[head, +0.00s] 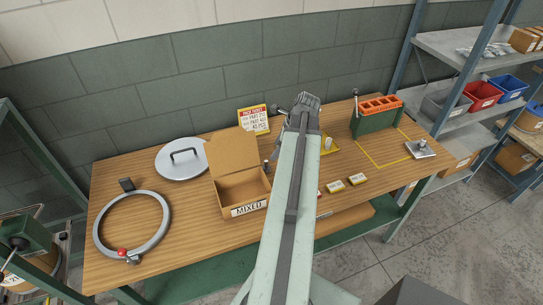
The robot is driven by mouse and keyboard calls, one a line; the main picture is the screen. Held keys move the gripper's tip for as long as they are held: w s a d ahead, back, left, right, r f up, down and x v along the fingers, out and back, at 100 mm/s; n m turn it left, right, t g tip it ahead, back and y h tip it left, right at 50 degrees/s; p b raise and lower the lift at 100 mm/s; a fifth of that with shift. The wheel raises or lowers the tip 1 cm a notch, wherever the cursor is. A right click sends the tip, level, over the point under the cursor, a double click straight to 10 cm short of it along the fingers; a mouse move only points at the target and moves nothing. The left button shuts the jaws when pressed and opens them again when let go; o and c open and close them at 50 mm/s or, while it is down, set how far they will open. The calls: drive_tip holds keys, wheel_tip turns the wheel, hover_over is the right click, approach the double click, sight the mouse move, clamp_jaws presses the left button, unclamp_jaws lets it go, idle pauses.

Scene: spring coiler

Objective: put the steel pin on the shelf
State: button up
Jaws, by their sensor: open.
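My gripper (302,101) is above the back part of the wooden workbench, seen from behind along my arm. It is open, and nothing shows in it. I cannot tell for sure which thing is the steel pin. A small grey upright cylinder (266,167) stands at the right side of the cardboard box. A pale short cylinder (328,143) stands on a yellow tray just right of my arm. The grey metal shelf unit (440,40) stands at the right, beyond the bench end. My arm hides part of the bench middle.
On the bench (190,225) are an open box labelled MIXED (225,190), a metal ring (96,232), a round lid (163,165), a green rack with an orange top (375,120), and a metal plate with a peg (420,152).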

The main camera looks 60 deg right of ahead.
drive_tip(key=n, duration=0.7)
drive_tip(key=n+b, duration=0.4)
drive_tip(key=n, duration=2.2)
hover_over(267, 167)
drive_tip(key=s+d, duration=0.2)
drive_tip(key=shift+y, duration=0.4)
drive_tip(key=f, duration=0.4)
drive_tip(key=shift+w+f, duration=0.2)
drive_tip(key=b+x, duration=0.7)
drive_tip(key=x, duration=0.1)
drive_tip(key=shift+s+a+f+b, duration=0.1)
drive_tip(key=shift+s+b, duration=0.3)
drive_tip(key=shift+r, duration=0.25)
clamp_jaws()
